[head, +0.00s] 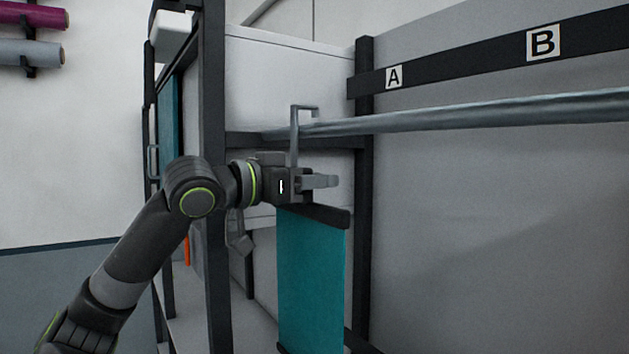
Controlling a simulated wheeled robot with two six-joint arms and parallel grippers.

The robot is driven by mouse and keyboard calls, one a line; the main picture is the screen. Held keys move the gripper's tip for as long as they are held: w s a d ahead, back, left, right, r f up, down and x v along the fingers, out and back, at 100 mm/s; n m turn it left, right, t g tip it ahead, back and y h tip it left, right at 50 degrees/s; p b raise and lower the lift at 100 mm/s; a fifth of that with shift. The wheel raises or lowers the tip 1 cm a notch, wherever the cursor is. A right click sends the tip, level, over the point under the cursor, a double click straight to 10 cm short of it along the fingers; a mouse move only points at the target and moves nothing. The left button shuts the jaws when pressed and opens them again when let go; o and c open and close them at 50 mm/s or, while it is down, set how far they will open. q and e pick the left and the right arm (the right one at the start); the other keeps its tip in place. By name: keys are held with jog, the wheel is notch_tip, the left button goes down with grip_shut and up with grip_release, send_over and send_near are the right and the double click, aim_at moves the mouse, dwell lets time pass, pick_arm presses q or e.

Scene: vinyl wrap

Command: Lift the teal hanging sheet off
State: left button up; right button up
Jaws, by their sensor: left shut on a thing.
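The teal hanging sheet (312,275) hangs upright below a dark top bar (322,215), with a grey metal hook (295,140) rising above it. My left gripper (322,181) is shut on the hanger between the hook and the bar, and its fingers hide that part. The hook's top sits above the grey rail (460,117), near the rail's left end. I cannot tell whether the hook rests on the rail or is clear of it. The sheet's lower end is near the bottom of the view. My right gripper is not in view.
Dark posts (364,200) stand close behind and to the left of the sheet. Another teal panel (171,120) is at the left. The rail's right part is empty.

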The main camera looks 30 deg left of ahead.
pick_arm(q)
jog(key=shift+s+a+f+b, duration=0.3)
jog(key=shift+s+b, duration=0.3)
jog(key=shift+b, duration=0.3)
jog(key=b+v, duration=0.9)
jog(key=v, duration=0.2)
jog(key=shift+s+a+r+b, duration=0.15)
jog(key=shift+s+r+b, duration=0.1)
jog(key=shift+s+b, duration=0.1)
